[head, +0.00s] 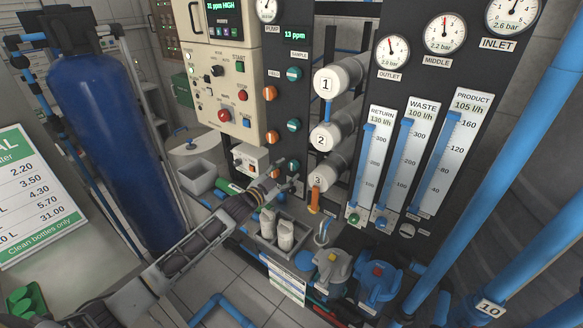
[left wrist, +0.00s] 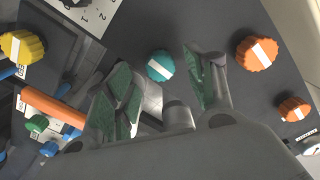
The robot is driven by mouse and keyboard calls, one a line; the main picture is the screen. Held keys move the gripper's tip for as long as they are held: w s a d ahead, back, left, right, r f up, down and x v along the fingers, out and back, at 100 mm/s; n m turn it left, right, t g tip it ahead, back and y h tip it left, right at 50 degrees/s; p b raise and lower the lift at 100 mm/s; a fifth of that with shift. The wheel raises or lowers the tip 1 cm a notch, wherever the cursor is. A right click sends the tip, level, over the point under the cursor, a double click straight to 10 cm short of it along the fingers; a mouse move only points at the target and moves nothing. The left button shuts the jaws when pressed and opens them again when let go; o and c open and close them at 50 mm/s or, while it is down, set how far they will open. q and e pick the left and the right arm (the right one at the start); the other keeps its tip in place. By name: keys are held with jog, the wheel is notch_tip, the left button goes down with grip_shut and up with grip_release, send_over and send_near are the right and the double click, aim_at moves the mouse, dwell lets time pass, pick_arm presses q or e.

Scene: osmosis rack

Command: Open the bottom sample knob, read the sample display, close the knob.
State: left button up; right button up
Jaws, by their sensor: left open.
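The dark panel (head: 281,110) carries a column of teal knobs under a small sample label. The bottom teal knob (head: 294,165) is partly hidden by my left gripper. In the left wrist view a teal knob (left wrist: 160,66) with a white stripe shows between the finger pads; I cannot tell how far ahead it is. The sample display (head: 295,35) above the knobs reads 13 ppm in green. My left gripper (head: 284,186) is open and empty, low in front of the panel, with green pads (left wrist: 165,90). My right gripper is not in view.
Orange knobs (head: 270,93) stand left of the teal ones. An orange-handled valve (head: 315,196) and white numbered cylinders (head: 338,76) are close on the right. A grey tray with white bottles (head: 285,235) lies below. A blue tank (head: 118,140) stands left of my arm.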

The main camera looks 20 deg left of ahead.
aim_at(291, 167)
pick_arm(q)
jog(key=shift+x, duration=2.1)
jog(key=c, duration=1)
jog(key=shift+c, duration=0.2)
